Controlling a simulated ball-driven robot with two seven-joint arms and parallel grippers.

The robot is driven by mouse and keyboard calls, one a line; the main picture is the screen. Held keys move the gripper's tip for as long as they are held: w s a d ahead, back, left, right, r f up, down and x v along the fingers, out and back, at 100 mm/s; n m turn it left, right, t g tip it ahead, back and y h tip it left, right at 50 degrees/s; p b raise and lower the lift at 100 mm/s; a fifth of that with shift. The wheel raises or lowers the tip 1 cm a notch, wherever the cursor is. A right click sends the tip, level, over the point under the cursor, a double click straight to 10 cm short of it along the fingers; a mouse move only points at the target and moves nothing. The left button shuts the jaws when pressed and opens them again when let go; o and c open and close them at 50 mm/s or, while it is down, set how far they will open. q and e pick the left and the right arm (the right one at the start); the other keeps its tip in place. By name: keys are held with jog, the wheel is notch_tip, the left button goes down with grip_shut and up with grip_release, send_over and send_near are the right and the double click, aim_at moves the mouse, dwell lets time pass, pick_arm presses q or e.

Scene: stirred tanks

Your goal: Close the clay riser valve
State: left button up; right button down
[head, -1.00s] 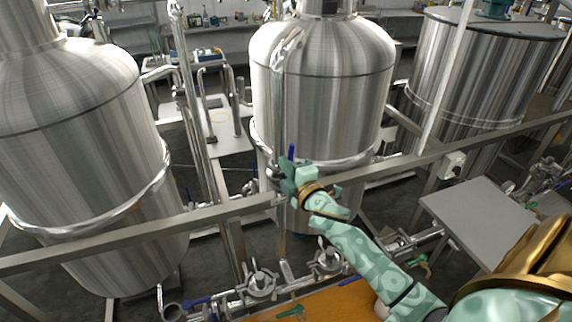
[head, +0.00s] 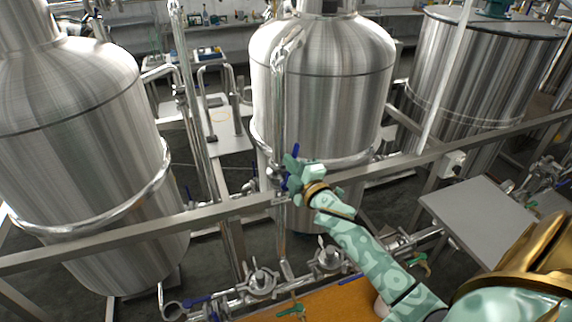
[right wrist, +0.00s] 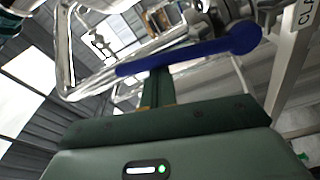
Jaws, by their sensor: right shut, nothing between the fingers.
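The clay riser valve (head: 273,172) is on the vertical steel riser pipe in front of the middle tank. Its blue lever (head: 296,149) shows partly in the head view, beside my right gripper (head: 291,168), which hides some of it. In the right wrist view the blue lever (right wrist: 190,56) lies slanted across the picture, just beyond the fingertips (right wrist: 158,88). The fingers are shut with nothing between them. I cannot tell whether they touch the lever. Part of a label (right wrist: 304,17) reading "CLA" shows on a pale post. My left gripper is not in view.
A metal rail (head: 225,211) runs across just below the gripper. The middle tank (head: 330,105) stands close behind, with another tank (head: 75,150) at the left. Pipes with clamps and more valves (head: 258,284) lie below. A grey tabletop (head: 480,215) is at the right.

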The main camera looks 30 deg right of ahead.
jog(key=s+d+f+m+h, duration=0.2)
jog(key=d+f+m, duration=0.5)
jog(key=m, duration=0.9)
jog(key=shift+d+f+m+t+h, duration=0.4)
jog(key=shift+d, duration=0.4)
jog(key=s+a+r+p, duration=0.2)
jog(key=s, duration=0.7)
jog(key=shift+r, duration=0.25)
jog(key=shift+a, duration=0.1)
